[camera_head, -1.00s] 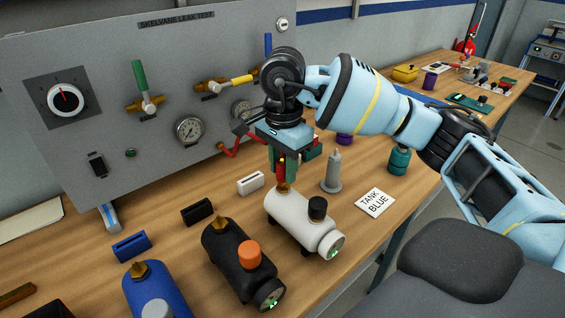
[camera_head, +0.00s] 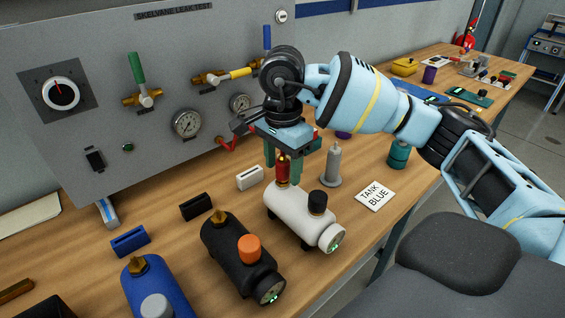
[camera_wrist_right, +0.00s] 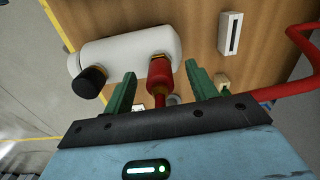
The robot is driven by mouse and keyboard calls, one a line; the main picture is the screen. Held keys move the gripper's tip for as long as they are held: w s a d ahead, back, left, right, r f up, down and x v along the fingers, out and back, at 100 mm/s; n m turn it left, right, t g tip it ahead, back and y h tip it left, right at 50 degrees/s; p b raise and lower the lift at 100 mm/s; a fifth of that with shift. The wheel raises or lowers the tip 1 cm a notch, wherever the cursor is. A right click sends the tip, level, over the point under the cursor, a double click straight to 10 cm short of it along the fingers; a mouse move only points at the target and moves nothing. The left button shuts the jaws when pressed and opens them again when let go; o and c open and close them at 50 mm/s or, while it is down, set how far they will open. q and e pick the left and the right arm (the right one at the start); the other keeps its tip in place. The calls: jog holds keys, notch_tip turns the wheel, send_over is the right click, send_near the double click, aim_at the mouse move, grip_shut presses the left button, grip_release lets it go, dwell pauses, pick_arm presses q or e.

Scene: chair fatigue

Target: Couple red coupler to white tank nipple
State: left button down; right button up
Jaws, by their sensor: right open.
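The white tank (camera_head: 296,212) lies on the bench with a black cap and a round gauge at its near end. The red coupler (camera_head: 283,170) sits upright over the nipple at the tank's far end. A brass ring shows where the coupler (camera_wrist_right: 160,72) meets the white tank (camera_wrist_right: 124,52) in the right wrist view. My right gripper (camera_head: 284,160) is above the tank, its green fingers (camera_wrist_right: 160,92) spread on either side of the coupler with gaps. The red hose is partly hidden by my gripper. My left gripper is out of view.
A black tank (camera_head: 240,262) with an orange cap and a blue tank (camera_head: 152,290) stand to the left. A grey cone-shaped fitting (camera_head: 333,168) and the TANK BLUE card (camera_head: 375,196) are right of the white tank. The gauge panel (camera_head: 90,60) rises behind.

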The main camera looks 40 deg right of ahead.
aim_at(282, 155)
jog(key=shift+r, duration=0.1)
notch_tip(282, 155, up, 8)
jog(key=shift+f, duration=0.15)
jog(key=shift+f, duration=0.1)
dwell(0.9)
